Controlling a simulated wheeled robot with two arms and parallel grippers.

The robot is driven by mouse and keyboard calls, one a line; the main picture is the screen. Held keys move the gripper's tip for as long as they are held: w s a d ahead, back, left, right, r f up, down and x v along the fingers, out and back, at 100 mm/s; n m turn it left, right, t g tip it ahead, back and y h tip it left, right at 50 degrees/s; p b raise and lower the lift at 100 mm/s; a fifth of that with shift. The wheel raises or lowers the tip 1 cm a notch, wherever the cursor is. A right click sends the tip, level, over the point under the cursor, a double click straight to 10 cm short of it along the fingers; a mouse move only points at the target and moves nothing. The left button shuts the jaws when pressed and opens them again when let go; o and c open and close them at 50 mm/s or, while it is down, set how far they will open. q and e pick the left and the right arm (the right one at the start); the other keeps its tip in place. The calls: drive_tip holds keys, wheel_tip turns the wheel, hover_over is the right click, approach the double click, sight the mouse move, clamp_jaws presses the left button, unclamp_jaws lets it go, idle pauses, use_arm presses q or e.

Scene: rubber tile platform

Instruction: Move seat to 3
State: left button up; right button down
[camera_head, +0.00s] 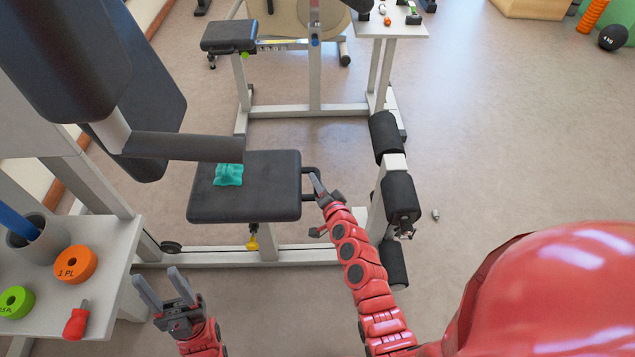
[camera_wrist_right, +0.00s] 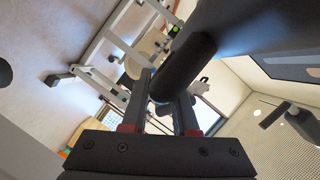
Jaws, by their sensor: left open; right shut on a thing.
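The black padded seat (camera_head: 270,185) of the leg machine is level in the middle of the head view. A black handle loop (camera_head: 309,171) sticks out from its right side. My right gripper (camera_head: 317,184) is at this handle and shut on it. In the right wrist view, a dark rounded bar (camera_wrist_right: 184,66) lies between the fingers of the gripper (camera_wrist_right: 165,98). A yellow knob (camera_head: 253,243) is below the seat on the frame. No position numbers can be read. My left gripper (camera_head: 163,285) is open and empty, below and left of the seat.
A crumpled teal cloth (camera_head: 228,174) lies on the seat. A padded roller post (camera_head: 400,195) stands to the right. The floor at right is mostly clear.

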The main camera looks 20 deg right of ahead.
idle(0.5)
wheel_tip(320, 180, up, 8)
drive_tip(key=p, duration=0.6)
drive_tip(key=shift+p, duration=0.35)
drive_tip(key=c, duration=0.7)
unclamp_jaws()
drive_tip(key=v, duration=1.7)
drive_tip(key=shift+s+b, duration=0.2)
drive_tip(key=shift+b, duration=0.15)
drive_tip(key=shift+r, duration=0.1)
